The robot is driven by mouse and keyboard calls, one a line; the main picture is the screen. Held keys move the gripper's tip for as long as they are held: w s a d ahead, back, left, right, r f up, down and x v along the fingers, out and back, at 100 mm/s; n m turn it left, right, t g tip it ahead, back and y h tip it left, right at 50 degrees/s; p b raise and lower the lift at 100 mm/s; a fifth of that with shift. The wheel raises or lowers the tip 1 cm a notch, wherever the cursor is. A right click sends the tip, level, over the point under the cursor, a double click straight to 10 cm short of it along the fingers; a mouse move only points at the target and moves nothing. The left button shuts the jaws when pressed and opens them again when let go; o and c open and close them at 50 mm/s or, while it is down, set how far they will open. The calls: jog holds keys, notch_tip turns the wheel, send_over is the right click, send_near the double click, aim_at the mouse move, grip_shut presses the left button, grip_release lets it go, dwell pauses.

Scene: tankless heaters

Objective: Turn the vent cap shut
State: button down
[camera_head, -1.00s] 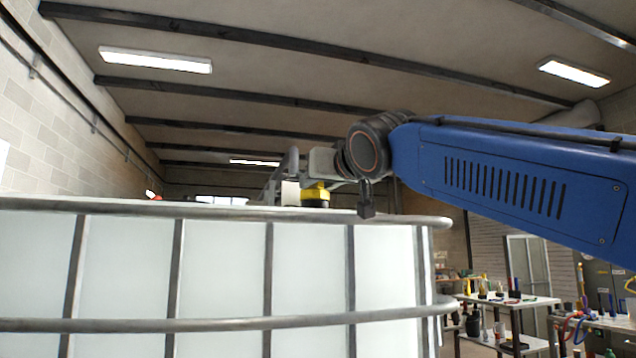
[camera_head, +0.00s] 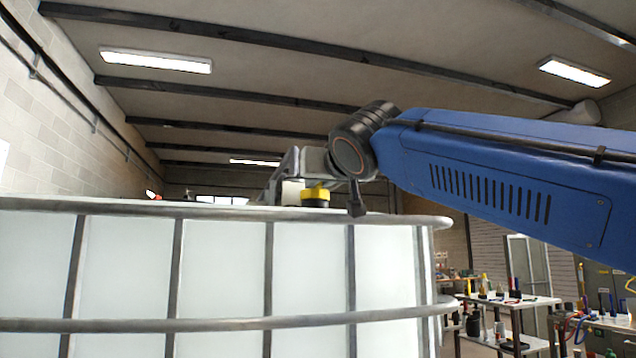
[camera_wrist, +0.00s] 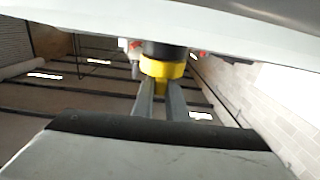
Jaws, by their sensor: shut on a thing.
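The yellow vent cap (camera_head: 315,192) sits on a black neck (camera_head: 315,203) on top of a large white tank (camera_head: 215,270) in a metal cage. In the wrist view, the cap (camera_wrist: 162,68) appears upside down below the tank, with a narrow yellow grip tab. My gripper (camera_wrist: 160,90) has its two grey fingers on either side of that tab and is shut on it. In the head view the fingers are mostly hidden behind my wrist and the tank's top rail.
The cage's top rail (camera_head: 120,208) runs in front of the cap, just below my wrist. A workbench (camera_head: 510,302) with bottles and tools stands at the lower right. A block wall (camera_head: 40,130) is at the left. Small red-topped items show behind the tank.

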jog(key=shift+h, duration=0.3)
jog(key=c, duration=1.8)
grip_release()
jog(key=shift+o, duration=0.2)
jog(key=v, duration=1.7)
jog(key=shift+s, duration=0.2)
jog(key=shift+f, duration=0.15)
